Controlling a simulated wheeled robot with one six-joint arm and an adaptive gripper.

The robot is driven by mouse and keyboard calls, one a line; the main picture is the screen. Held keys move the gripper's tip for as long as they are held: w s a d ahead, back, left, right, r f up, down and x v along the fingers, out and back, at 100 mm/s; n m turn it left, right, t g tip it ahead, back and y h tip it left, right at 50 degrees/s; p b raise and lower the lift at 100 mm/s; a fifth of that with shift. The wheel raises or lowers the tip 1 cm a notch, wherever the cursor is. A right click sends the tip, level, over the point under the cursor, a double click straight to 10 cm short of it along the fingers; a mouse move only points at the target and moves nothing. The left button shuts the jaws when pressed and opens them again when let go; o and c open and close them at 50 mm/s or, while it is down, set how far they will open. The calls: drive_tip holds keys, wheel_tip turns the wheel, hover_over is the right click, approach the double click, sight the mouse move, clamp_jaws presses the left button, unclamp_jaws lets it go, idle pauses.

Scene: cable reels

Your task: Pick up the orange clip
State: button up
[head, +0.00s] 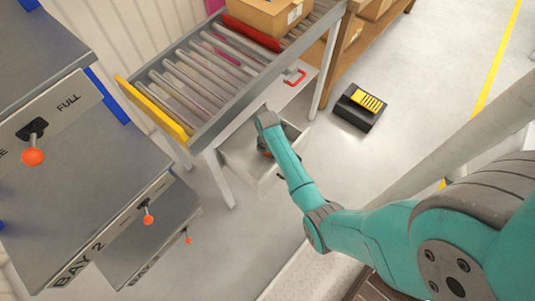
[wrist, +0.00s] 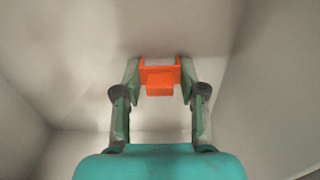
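The orange clip (wrist: 159,78) is between the two fingertips of my gripper (wrist: 159,72) in the wrist view. Both fingertips appear to touch its sides, so my gripper looks shut on it. The clip is inside the pale open drawer (head: 238,168) under the roller conveyor. I cannot tell whether it touches the drawer's surface. In the head view my arm reaches down into the drawer and hides the clip and most of my gripper (head: 265,152).
The roller conveyor (head: 196,85) stands directly above and behind the drawer. A red handle (head: 295,77) is on a closed drawer front beside it. A black box with a yellow top (head: 360,107) lies on the floor to the right. Grey bays with orange-knobbed levers (head: 148,219) stand left.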

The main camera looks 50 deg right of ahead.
drive_tip(key=shift+c, duration=0.2)
wheel_tip(320, 180, up, 10)
idle(0.6)
